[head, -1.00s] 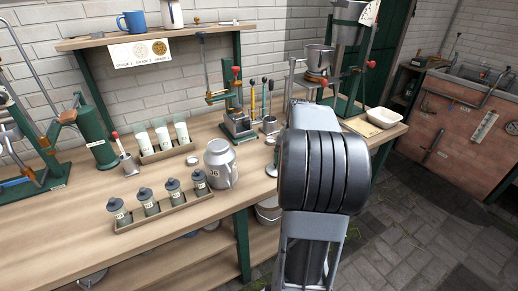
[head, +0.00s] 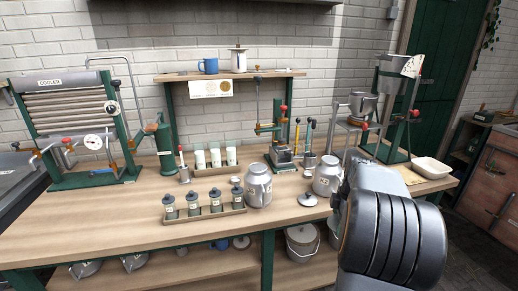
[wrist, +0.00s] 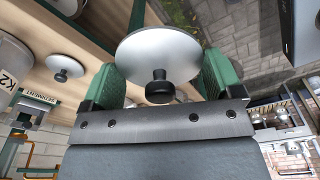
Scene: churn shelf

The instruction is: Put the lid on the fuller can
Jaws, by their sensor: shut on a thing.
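My gripper (wrist: 160,85) is shut on a round grey lid (wrist: 150,48) with a dark knob, which lies between its green fingers in the wrist view. My arm hides the gripper in the head view. Two grey metal cans stand upright on the bench: one left of centre (head: 258,188) and one farther right (head: 326,178), beside my arm. A can with a K2 label (wrist: 8,72) shows at the left edge of the wrist view. How full either can is cannot be seen. A second lid (head: 308,200) lies on the bench between the cans, near the front edge.
A tray of small dark-lidded jars (head: 205,213) stands left of the cans, with white-filled glasses (head: 215,157) behind. A press (head: 280,150) stands at the back. A white basin (head: 432,168) is at the right end. The bench front left is clear.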

